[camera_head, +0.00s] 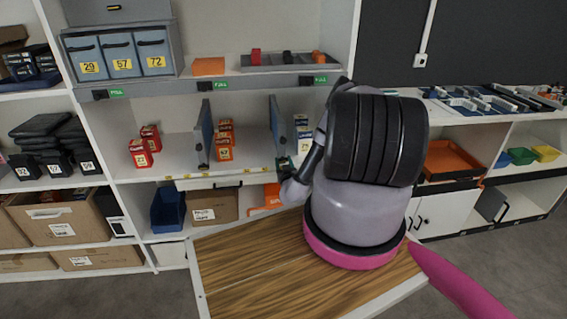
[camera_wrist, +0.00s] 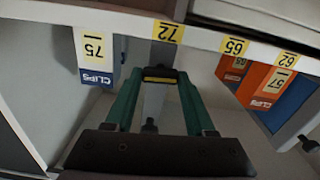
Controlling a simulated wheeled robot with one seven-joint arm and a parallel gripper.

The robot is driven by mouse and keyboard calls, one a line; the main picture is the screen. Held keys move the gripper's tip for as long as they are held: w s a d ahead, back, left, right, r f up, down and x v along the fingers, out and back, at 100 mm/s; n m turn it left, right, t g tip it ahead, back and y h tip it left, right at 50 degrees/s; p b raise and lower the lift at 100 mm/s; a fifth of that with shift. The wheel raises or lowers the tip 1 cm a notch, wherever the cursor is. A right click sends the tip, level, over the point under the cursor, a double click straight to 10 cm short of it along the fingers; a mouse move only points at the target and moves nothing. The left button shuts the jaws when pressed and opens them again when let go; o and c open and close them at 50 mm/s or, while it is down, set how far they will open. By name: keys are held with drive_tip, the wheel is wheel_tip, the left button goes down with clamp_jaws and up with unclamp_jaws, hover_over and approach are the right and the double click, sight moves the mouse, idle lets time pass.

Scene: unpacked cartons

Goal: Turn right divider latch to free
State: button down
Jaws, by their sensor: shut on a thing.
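The right divider (camera_head: 276,124) is an upright blue-grey panel on the middle shelf in the head view. In the wrist view the divider latch (camera_wrist: 160,78), a small black piece with a yellow stripe, sits between the two green fingers of my gripper (camera_wrist: 160,73). The fingers are closed on it from both sides. In the head view my gripper (camera_head: 285,164) is at the front lower end of the right divider, partly hidden by my wrist. I cannot tell from these views how far the latch is turned.
Red cartons (camera_head: 144,140) and orange cartons (camera_head: 224,140) flank the left divider (camera_head: 204,134). Blue-and-white cartons (camera_head: 302,132) stand right of the right divider. The shelf edge (camera_wrist: 120,18) with yellow number labels runs close to my fingers. A wooden tabletop (camera_head: 245,262) lies in front.

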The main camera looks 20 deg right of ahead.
drive_tip(key=n, duration=0.5)
drive_tip(key=shift+a+n, duration=0.1)
drive_tip(key=shift+n, duration=0.3)
drive_tip(key=n, duration=0.6)
drive_tip(key=shift+a+f, duration=0.1)
drive_tip(key=shift+f, duration=0.05)
drive_tip(key=shift+n, duration=0.4)
drive_tip(key=shift+c, duration=1.2)
unclamp_jaws()
